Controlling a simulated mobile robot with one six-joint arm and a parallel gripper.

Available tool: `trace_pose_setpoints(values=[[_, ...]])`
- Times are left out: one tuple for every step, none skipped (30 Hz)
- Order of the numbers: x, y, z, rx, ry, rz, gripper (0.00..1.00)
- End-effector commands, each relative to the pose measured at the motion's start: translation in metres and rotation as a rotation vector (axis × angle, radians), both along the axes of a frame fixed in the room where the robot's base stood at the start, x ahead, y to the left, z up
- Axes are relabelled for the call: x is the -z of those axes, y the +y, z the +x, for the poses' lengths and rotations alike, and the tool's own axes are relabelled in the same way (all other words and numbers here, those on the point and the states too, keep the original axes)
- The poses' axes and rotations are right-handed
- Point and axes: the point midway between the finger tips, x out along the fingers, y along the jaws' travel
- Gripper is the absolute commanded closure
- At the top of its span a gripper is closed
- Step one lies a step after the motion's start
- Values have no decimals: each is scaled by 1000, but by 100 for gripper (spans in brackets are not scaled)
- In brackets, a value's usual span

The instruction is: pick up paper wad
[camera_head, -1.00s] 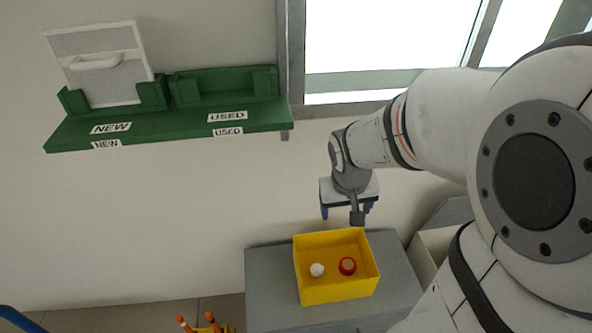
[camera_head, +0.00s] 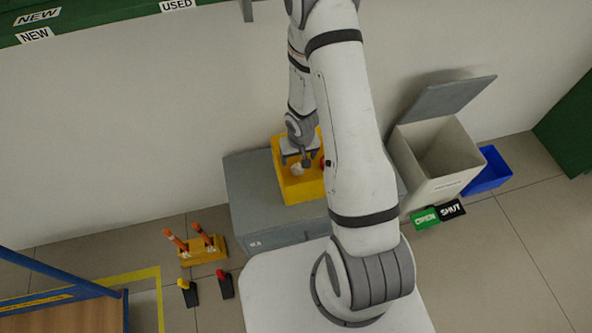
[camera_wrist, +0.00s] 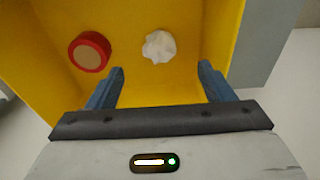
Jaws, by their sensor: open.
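The paper wad (camera_wrist: 159,47) is a small white crumpled ball on the floor of the yellow box (camera_wrist: 190,85). In the head view the wad (camera_head: 297,169) shows at the left inside the box (camera_head: 302,190), partly hidden by my gripper. My gripper (camera_wrist: 161,70) is open and empty, with its blue fingers pointing toward the wad. The wad lies just beyond the gap between the fingertips, apart from them. In the head view my gripper (camera_head: 298,158) is over the box.
A red round thing with a tan face (camera_wrist: 90,52) lies beside the wad in the box. The box stands on a grey cabinet (camera_head: 255,200). An open bin (camera_head: 440,160) with a raised lid stands at right, beside a blue tray (camera_head: 490,170). Orange-handled tools (camera_head: 203,245) stand at left.

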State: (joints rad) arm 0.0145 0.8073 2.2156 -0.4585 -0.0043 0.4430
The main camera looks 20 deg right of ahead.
Motion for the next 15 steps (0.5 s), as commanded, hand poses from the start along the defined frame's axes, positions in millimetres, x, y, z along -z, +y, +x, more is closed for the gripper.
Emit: trace_pose_setpoints(values=[[10,0,0,-2,1,1,25],[13,0,1,-2,1,1,25],[17,0,1,-2,1,1,25],[19,0,2,-2,1,1,25],[21,0,2,-3,1,1,25],[23,0,2,-2,1,1,25],[23,0,3,-1,1,1,25],[24,0,3,-1,1,1,25],[26,0,3,-2,1,0,25],[29,0,3,-2,1,0,25],[32,0,3,-2,1,0,25],[37,-1,4,-1,1,0,25],[41,-1,4,-1,1,0,25],[45,-1,5,-2,1,0,25],[51,-1,5,-2,1,0,25]])
